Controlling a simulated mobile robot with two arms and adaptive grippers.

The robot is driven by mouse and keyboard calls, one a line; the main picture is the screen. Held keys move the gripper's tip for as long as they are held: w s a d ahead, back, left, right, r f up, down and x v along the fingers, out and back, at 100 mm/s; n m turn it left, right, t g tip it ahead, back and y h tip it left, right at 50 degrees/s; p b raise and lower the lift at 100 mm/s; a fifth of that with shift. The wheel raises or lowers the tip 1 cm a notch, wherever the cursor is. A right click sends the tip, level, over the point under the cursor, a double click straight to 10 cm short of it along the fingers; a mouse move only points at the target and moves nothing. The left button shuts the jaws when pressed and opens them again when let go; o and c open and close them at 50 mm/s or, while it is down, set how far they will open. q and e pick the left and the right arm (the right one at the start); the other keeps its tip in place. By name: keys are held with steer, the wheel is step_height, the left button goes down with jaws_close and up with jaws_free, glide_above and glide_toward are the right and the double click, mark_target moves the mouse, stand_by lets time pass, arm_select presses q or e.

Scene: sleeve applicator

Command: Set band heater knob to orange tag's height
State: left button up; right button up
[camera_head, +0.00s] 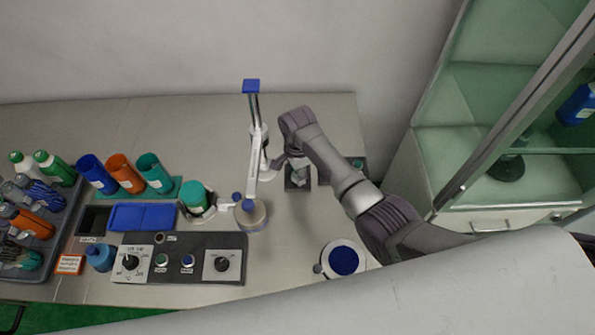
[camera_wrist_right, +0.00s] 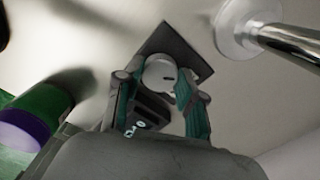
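The control panel (camera_head: 190,275) lies at the table's front left. It has a scaled dial knob (camera_head: 130,262) at left and a plain-plate knob (camera_head: 222,264) at right; I cannot read which is the band heater's. An orange tag (camera_head: 69,264) with unreadable small print is left of the panel. My right gripper (camera_wrist_right: 160,88) is open, with its teal-padded fingers on either side of a round white piece (camera_wrist_right: 160,72) with a dark slot, over a dark square plate (camera_wrist_right: 195,58). Contact is unclear. The right arm reaches far from the panel. My left gripper is out of view.
A blue-topped stand (camera_head: 252,87) rises beside the right gripper. A white dish with a blue centre (camera_head: 343,260) is at front right. Cups (camera_head: 125,173), a blue bin (camera_head: 142,216) and a bottle rack (camera_head: 40,228) fill the left. A glass cabinet (camera_head: 500,110) stands right.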

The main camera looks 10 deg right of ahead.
steer(key=c, duration=0.5)
